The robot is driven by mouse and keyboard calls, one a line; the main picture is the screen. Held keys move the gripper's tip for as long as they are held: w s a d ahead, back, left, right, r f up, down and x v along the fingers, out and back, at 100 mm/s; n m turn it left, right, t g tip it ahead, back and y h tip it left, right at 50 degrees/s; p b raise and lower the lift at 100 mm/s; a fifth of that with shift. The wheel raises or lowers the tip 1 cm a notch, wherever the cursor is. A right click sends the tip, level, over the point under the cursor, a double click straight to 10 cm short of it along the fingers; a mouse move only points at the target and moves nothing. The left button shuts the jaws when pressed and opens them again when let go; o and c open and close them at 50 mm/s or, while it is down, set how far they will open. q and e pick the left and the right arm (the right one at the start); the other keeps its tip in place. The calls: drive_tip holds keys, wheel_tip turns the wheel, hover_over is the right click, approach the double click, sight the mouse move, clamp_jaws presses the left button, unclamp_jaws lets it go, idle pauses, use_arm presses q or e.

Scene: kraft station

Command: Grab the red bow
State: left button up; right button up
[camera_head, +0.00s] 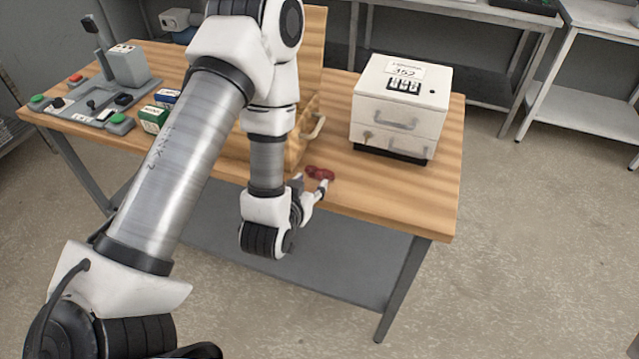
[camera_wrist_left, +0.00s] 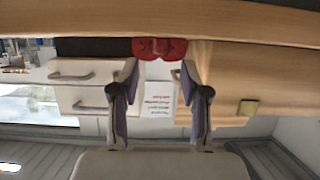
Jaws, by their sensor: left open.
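The red bow (camera_head: 320,173) lies on the wooden table near its front edge, in front of the white drawer box. In the left wrist view the red bow (camera_wrist_left: 159,48) shows at the top middle, just beyond the fingertips. My left gripper (camera_head: 310,190) reaches in at the table's front edge, close to the bow. In the left wrist view its two fingers (camera_wrist_left: 160,80) are spread apart with nothing between them. I cannot tell from these views whether a fingertip touches the bow. My right gripper is not in view.
A white drawer box (camera_head: 397,112) stands on the table (camera_head: 440,190) to the right of the bow. A wooden crate (camera_head: 292,150) stands behind my left arm. A control panel (camera_head: 75,105) and small boxes (camera_head: 153,119) are at left. The table's front right is clear.

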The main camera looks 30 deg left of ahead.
sight(319, 172)
use_arm(q)
drive_tip(key=shift+w+a+f, duration=0.15)
drive_tip(key=shift+w+f, duration=0.15)
drive_tip(key=shift+f, duration=0.15)
drive_tip(key=shift+w+r, duration=0.2)
drive_tip(key=shift+w, duration=0.1)
drive_tip(key=x, duration=0.2)
drive_tip(key=p+x, duration=0.1)
drive_tip(key=shift+w+r, duration=0.2)
drive_tip(key=shift+w, duration=0.35)
drive_tip(key=shift+w+a+f, duration=0.25)
drive_tip(key=shift+w+f, duration=0.05)
drive_tip(key=shift+d, duration=0.1)
drive_tip(key=c, duration=0.8)
